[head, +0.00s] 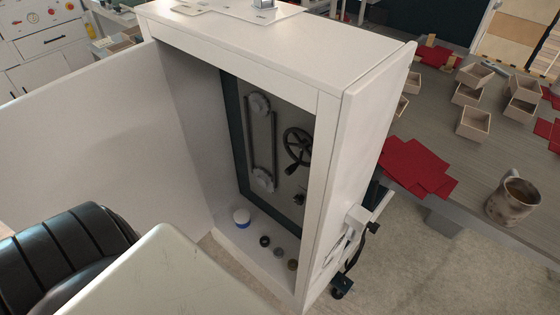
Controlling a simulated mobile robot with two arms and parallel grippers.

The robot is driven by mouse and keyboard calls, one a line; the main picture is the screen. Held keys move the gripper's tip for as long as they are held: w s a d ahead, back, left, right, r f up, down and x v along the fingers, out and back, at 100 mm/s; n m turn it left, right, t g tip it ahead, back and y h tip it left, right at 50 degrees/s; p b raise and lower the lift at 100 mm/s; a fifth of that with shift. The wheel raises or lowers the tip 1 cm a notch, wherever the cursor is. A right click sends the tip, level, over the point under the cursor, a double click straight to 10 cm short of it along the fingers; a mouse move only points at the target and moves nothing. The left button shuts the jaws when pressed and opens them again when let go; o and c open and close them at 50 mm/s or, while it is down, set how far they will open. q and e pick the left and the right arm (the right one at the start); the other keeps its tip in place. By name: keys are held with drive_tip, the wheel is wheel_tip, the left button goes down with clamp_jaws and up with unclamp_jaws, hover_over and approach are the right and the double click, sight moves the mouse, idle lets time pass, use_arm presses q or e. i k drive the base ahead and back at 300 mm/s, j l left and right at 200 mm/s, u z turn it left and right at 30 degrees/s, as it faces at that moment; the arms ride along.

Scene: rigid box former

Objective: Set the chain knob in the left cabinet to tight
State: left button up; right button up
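The white cabinet (328,130) stands open, its door (90,145) swung out to the left. On the dark back panel inside, a chain (248,143) loops around an upper sprocket (259,104) and a lower sprocket (263,180). A dark handwheel with a crank handle (297,145) is to the right of the chain. Below it is a small dark knob (299,198), partly in shadow beside the cabinet's front edge; its setting and markings are too small to read. Neither gripper shows in the head view.
A blue-and-white round container (241,217) and several small round pieces (265,241) sit on the cabinet floor. White-and-black hardware (359,218) juts from the cabinet's right side. A table (455,155) at right holds wooden boxes (474,123), red cloths (415,168) and a mug (513,199).

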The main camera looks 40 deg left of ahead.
sight(299, 201)
drive_tip(key=u, duration=1)
